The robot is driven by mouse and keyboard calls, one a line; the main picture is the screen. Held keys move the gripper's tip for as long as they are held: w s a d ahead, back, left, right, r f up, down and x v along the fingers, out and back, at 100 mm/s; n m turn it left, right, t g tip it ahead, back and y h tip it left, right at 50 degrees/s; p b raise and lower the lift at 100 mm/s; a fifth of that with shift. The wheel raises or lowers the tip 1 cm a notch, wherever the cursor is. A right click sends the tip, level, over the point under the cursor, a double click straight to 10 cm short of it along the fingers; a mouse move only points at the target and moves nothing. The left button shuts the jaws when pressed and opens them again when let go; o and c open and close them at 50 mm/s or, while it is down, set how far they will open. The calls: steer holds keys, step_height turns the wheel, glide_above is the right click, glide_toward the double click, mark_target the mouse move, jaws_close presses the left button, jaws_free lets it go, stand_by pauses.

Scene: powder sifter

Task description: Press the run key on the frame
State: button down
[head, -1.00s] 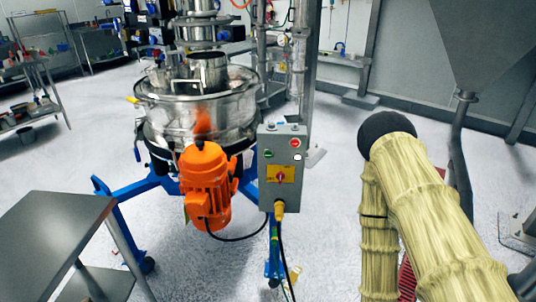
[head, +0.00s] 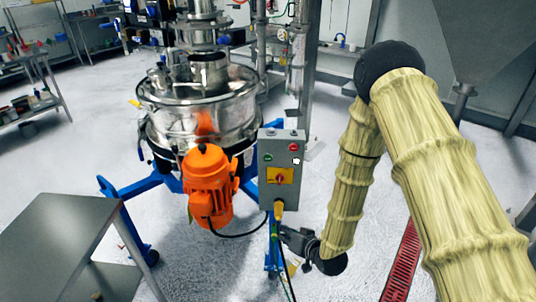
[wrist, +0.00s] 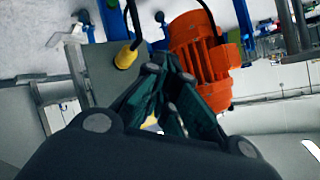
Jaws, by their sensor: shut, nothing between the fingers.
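A grey control box (head: 281,195) stands on the blue frame (head: 145,184) of the steel sifter (head: 200,105). Its face has a green button (head: 268,157), a red button (head: 293,147), a small white key (head: 296,161) and a red rotary switch on a yellow plate (head: 280,176). No label is readable, so I cannot tell which is the run key. My gripper (head: 285,233) is shut and empty, just below the box near its cable. In the wrist view my gripper (wrist: 172,65) points between the grey box (wrist: 103,70) and the orange motor (wrist: 205,55); the buttons are out of sight.
The orange motor (head: 207,187) is left of the box. A yellow cable gland (head: 279,208) and hanging cables are close to my gripper. A grey metal table (head: 55,225) stands front left. A red floor grate (head: 402,260) lies right. The floor between is clear.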

mark_target(268, 158)
steer(key=w+a+r+y, duration=0.1)
steer(key=w+a+r, duration=0.1)
steer(key=r, duration=0.2)
steer(key=w+a+r+t+y+p, duration=0.1)
steer(key=w+a+r, duration=0.1)
steer(key=r, duration=0.3)
steer(key=w+a+r+t+y+p, duration=0.1)
steer(key=w+a+r+y, duration=0.1)
steer(key=w+r, duration=0.2)
steer(key=shift+a+r+n, duration=0.25)
steer(key=shift+r+n, duration=0.15)
steer(key=shift+r, duration=0.3)
steer(key=shift+w+d+b, duration=0.15)
steer(key=shift+w+b, duration=0.1)
steer(key=shift+w, duration=1.95)
steer(key=shift+w+d+b, duration=0.15)
steer(key=shift+w+b, duration=0.1)
steer(key=shift+w, duration=1.9)
steer(key=shift+w+d+b, duration=0.1)
steer(key=shift+w+b, duration=0.2)
steer(key=shift+w, duration=0.55)
steer(key=shift+s, duration=0.85)
steer(key=shift+s, duration=0.1)
